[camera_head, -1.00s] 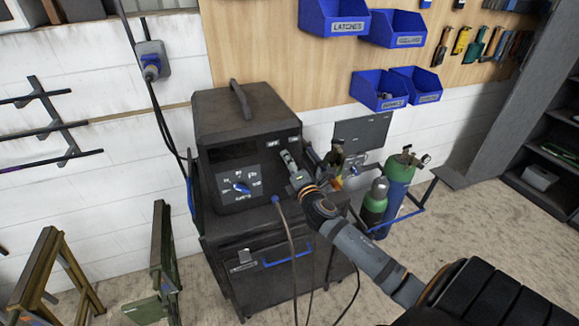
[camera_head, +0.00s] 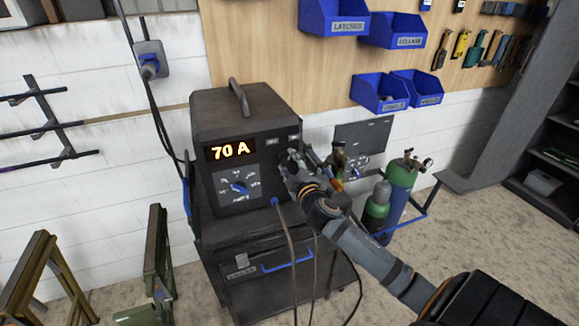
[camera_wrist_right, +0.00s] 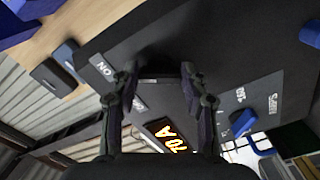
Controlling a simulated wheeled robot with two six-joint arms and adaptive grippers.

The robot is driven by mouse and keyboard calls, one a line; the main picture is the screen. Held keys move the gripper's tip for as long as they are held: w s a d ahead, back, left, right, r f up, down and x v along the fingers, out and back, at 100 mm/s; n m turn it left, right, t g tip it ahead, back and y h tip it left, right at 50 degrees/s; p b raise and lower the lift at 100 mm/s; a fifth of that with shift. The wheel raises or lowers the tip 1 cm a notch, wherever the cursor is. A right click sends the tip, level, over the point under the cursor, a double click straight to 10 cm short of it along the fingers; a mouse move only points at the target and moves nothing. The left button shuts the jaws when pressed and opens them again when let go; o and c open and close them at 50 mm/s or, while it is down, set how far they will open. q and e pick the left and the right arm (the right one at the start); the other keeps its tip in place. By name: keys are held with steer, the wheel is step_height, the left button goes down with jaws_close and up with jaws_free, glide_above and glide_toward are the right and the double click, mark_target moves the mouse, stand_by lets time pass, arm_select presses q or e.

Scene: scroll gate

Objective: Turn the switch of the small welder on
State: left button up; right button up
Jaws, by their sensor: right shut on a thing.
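The small welder (camera_head: 238,118) is a dark box with a top handle, standing on a dark cart. Its display (camera_head: 230,150) is lit and reads "70 A"; the display also shows in the right wrist view (camera_wrist_right: 176,136). Below it is a blue dial (camera_head: 240,188). My right gripper (camera_head: 288,163) is at the right side of the welder's front panel. In the right wrist view my gripper (camera_wrist_right: 157,80) has its fingers around the dark switch (camera_wrist_right: 158,71), beside an "ON" label (camera_wrist_right: 103,68). The switch is mostly hidden by the fingers. My left gripper is out of view.
The cart (camera_head: 270,285) has a blue handle, and cables hang in front of it. Gas cylinders (camera_head: 398,185) stand to the right. Blue bins (camera_head: 379,92) hang on the wall board. Metal stands (camera_head: 160,255) are at the left.

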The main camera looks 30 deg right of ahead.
steer(key=shift+f+m, duration=0.15)
steer(key=shift+m, duration=0.75)
steer(key=shift+b, duration=0.3)
steer(key=o, duration=1.2)
steer(key=shift+c, duration=0.2)
steer(key=shift+s, duration=0.1)
steer(key=v, duration=1.2)
steer(key=shift+a, duration=0.1)
